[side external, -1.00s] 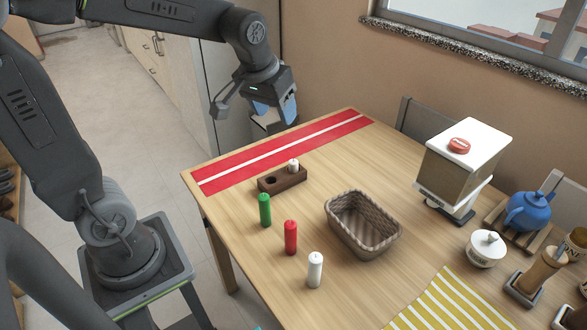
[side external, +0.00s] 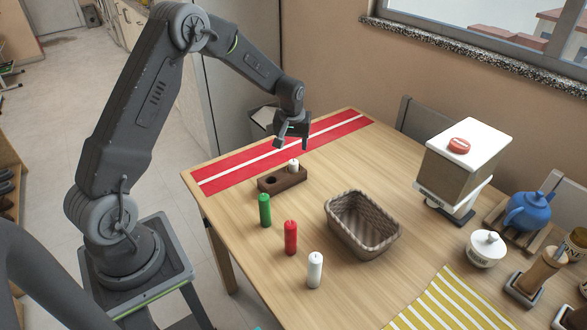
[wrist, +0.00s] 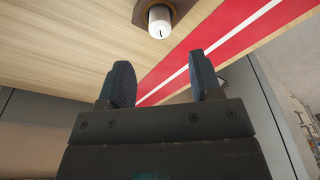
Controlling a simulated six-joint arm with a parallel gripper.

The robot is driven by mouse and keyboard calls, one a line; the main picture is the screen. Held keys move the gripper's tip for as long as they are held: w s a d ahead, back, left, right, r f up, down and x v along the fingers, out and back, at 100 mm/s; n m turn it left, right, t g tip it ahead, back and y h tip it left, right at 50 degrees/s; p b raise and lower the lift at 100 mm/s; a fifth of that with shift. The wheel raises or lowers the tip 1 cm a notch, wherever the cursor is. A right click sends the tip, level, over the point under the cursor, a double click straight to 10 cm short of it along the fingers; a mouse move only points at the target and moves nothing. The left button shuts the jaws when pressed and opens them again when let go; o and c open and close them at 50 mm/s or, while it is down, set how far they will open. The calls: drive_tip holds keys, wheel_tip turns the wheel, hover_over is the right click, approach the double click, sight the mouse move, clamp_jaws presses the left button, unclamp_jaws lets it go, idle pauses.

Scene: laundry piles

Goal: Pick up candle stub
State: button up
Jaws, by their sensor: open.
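The candle stub (side external: 293,165) is short and white with a dark wick. It stands upright in the right-hand end of a dark wooden holder (side external: 276,185); the holder's other hole is empty. In the wrist view the stub (wrist: 160,22) shows at the top centre, beyond the fingertips, with part of the holder (wrist: 178,8) around it. My gripper (side external: 292,146) is above the table, just above and behind the stub, and apart from it. In the wrist view my gripper (wrist: 160,78) has its two fingers spread with nothing between them.
A red runner (side external: 225,170) with a white stripe lies behind the holder. Green (side external: 265,210), red (side external: 290,238) and white (side external: 315,270) candles stand in front of it. A wicker basket (side external: 385,240) is to the right. A boxy dispenser (side external: 460,160) stands farther right.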

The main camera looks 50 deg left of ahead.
sight(293, 161)
drive_tip(key=f, duration=0.5)
drive_tip(key=a+f, duration=0.1)
drive_tip(key=f, duration=0.2)
drive_tip(key=shift+w+f, duration=0.25)
drive_tip(key=shift+w, duration=0.15)
drive_tip(key=c, duration=1)
drive_tip(key=shift+r, duration=0.15)
